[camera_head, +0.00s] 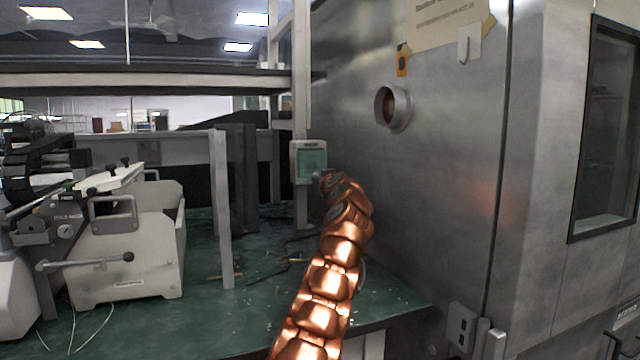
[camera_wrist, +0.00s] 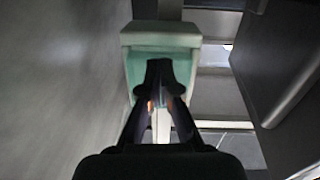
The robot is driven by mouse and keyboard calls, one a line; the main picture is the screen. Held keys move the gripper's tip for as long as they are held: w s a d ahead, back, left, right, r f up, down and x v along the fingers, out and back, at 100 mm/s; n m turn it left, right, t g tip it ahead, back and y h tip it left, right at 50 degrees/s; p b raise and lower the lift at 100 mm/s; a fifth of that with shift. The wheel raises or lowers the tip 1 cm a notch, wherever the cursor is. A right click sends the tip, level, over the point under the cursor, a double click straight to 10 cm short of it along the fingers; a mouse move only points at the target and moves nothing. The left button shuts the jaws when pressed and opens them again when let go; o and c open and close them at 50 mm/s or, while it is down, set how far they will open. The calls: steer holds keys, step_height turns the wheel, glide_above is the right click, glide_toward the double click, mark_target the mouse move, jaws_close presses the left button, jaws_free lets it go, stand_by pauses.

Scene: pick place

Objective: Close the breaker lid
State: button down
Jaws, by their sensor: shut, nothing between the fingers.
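The breaker box (camera_head: 309,150) is a small pale box with a teal front panel, fixed to a white post at mid-height. It also shows in the wrist view (camera_wrist: 160,38), at top centre, with the teal panel (camera_wrist: 136,72) below its pale upper edge. My gripper (camera_wrist: 159,68) is shut and empty, with its dark fingertips together in front of the teal panel. I cannot tell whether they touch it. In the head view the end of my copper-coloured arm is at the box's lower right and hides that corner. The lid's exact angle is unclear.
A large metal cabinet wall (camera_head: 440,190) with a round port (camera_head: 393,108) stands close on the right. A green worktop (camera_head: 200,325) lies below, with a grey-white machine (camera_head: 130,240) on the left. A thin white upright (camera_head: 222,210) stands left of the box.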

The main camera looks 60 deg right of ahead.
steer(key=v, duration=0.7)
steer(key=shift+s+a, duration=0.15)
stand_by(0.5)
